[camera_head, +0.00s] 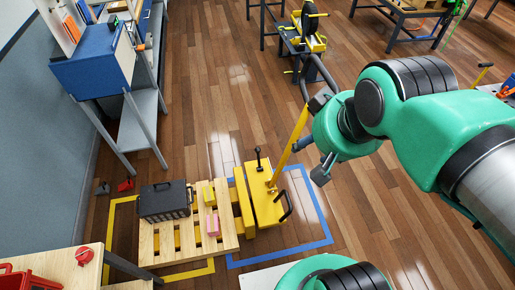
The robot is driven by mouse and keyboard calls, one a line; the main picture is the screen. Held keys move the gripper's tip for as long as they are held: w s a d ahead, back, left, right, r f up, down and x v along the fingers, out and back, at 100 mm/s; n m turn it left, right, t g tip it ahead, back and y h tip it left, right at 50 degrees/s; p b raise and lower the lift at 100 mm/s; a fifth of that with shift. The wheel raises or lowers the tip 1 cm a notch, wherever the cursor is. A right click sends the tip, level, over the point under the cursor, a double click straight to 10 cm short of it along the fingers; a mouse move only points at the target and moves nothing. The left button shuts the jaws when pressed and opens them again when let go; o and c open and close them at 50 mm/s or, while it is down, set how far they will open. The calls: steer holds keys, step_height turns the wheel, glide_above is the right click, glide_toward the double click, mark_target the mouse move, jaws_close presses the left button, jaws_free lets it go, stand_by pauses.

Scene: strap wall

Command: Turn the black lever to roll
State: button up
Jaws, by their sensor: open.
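A yellow pallet truck (264,205) stands on the floor with its forks under a wooden pallet. A short black lever (258,160) with a knob stands upright on the left of its body. A black curved bar (287,206) sticks out at its right side. I cannot tell any marking for roll. The truck's yellow tiller (288,148) leans up to the right and ends in a dark loop handle. My gripper (310,160) is open, right of the tiller and above and right of the lever. The tiller passes close to its fingers; I cannot tell whether they touch.
A blue workbench (95,72) stands at the upper left, a wooden table (75,275) at the lower left.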

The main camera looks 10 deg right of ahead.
steer(key=m+g, duration=0.4)
steer(key=m, duration=0.8)
glide_above(258, 148)
steer(key=s+d, duration=0.1)
steer(key=s, duration=0.1)
step_height(258, 148, down, 61)
steer(key=shift+f+y+p, duration=0.3)
steer(key=shift+f+y, duration=0.1)
steer(key=shift+f, duration=0.05)
steer(key=shift+f, duration=0.15)
steer(key=shift+w+a+f+b, duration=0.15)
steer(key=shift+w+f+b, duration=0.3)
steer(key=shift+f, duration=1.75)
steer(key=shift+w+a+f+b, duration=0.2)
steer(key=shift+f+b, duration=0.4)
steer(key=shift+f, duration=1.65)
steer(key=shift+w+a+f+b, duration=0.15)
steer(key=shift+w+f+b, duration=0.3)
steer(key=shift+f, duration=1.75)
